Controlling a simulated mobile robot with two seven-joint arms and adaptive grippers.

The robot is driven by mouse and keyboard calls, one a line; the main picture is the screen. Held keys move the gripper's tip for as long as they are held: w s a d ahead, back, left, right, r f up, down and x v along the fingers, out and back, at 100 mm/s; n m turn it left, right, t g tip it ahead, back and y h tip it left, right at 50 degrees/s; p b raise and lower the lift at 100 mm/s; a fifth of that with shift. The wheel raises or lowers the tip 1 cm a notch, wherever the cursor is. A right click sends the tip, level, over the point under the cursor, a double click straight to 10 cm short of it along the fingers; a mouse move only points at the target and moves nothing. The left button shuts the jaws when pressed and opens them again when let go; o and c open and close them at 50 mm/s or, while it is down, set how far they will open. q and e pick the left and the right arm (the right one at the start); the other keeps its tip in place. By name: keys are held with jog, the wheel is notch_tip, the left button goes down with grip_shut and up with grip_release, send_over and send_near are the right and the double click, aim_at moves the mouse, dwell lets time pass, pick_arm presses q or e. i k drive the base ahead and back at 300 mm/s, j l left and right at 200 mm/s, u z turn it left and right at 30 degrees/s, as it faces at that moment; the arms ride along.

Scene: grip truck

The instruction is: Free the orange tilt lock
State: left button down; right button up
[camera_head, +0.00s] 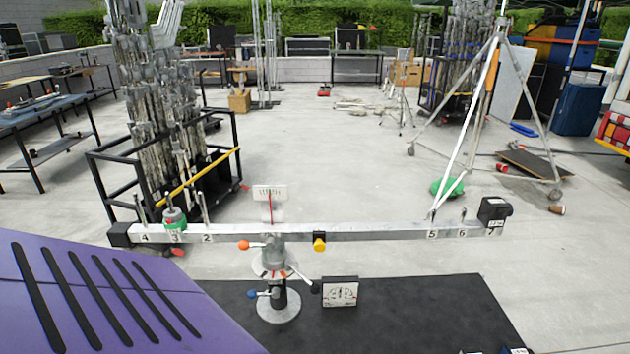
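The orange tilt lock (244,245) is a small round knob on a short arm, on the left side of the grey stand head (273,256) under the beam. A long pale beam (370,233) lies across the stand and looks close to level. A white scale plate (270,192) with a red needle (271,208) stands above its middle. Neither of my grippers is in view.
The stand is on a black tabletop (420,310), with a small marked block (340,291) right of it. A green-banded weight (175,220) sits near mark 3 and a black block (494,211) at the right end. A purple slotted surface (190,290) fills the lower left.

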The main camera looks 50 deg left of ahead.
aim_at(270, 244)
jog(key=u, duration=1.65)
